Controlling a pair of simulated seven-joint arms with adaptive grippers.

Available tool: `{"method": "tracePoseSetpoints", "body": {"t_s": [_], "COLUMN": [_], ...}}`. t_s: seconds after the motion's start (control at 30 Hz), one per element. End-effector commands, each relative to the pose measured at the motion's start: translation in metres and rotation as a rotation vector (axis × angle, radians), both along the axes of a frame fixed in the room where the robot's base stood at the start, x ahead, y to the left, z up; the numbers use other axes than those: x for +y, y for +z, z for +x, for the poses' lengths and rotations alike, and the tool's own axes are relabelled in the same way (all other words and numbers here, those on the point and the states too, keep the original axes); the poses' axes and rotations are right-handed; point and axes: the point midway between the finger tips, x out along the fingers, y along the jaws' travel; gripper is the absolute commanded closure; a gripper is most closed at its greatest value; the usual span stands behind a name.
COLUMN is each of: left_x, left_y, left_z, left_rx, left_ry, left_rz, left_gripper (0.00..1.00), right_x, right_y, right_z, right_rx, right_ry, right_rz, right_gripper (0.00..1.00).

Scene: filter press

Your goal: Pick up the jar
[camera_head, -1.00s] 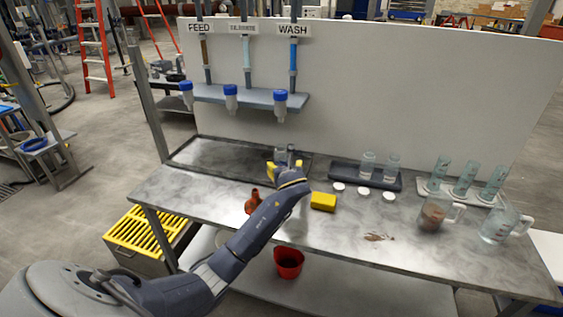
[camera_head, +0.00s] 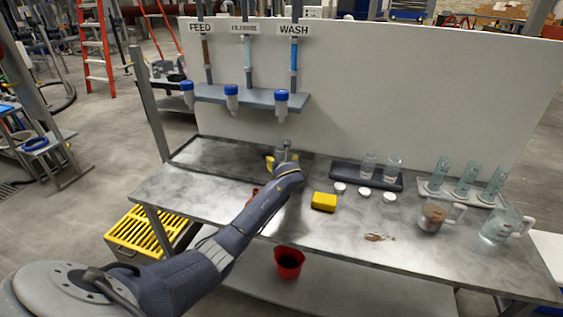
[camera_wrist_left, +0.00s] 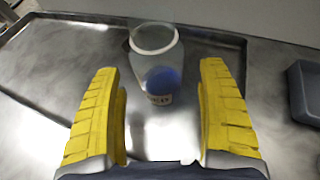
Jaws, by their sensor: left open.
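A clear jar (camera_wrist_left: 157,60) with a white rim stands on the metal surface in the left wrist view. A round blue patch shows in or through its lower part. My left gripper (camera_head: 281,160) is open, with its yellow fingers on either side of the jar's line in the wrist view (camera_wrist_left: 160,70). The jar appears just beyond the fingertips, with no contact visible. In the head view my gripper and wrist mostly hide that jar. Two more glass jars (camera_head: 368,165) (camera_head: 392,168) stand on a dark tray (camera_head: 345,173). My right gripper is out of view.
A yellow sponge-like block (camera_head: 324,202) and white lids (camera_head: 364,192) lie right of my wrist. Cylinders (camera_head: 465,180), a brown-filled beaker (camera_head: 432,215) and a clear pitcher (camera_head: 497,226) stand further right. Blue-capped bottles (camera_head: 232,97) hang above. A red bucket (camera_head: 289,262) is below.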

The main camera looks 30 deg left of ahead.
Motion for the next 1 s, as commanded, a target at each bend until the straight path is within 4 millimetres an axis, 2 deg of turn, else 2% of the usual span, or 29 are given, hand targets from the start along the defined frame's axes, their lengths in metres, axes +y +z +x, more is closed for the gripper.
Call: {"method": "tracePoseSetpoints", "body": {"t_s": [0.3,0.67,1.0], "left_x": [0.016,0.018,0.018], "left_y": [-0.010,-0.011,-0.011], "left_z": [0.019,0.021,0.021], "left_rx": [0.000,-0.001,-0.001], "left_ry": [0.001,0.000,0.000], "left_rz": [0.000,0.001,0.001], "left_gripper": [0.24,0.24,0.62], "right_x": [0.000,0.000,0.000], "right_y": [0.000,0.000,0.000], "right_z": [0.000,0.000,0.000], "right_rx": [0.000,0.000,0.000], "right_ry": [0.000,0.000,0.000], "right_rz": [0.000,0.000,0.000], "right_gripper": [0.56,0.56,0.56]}}
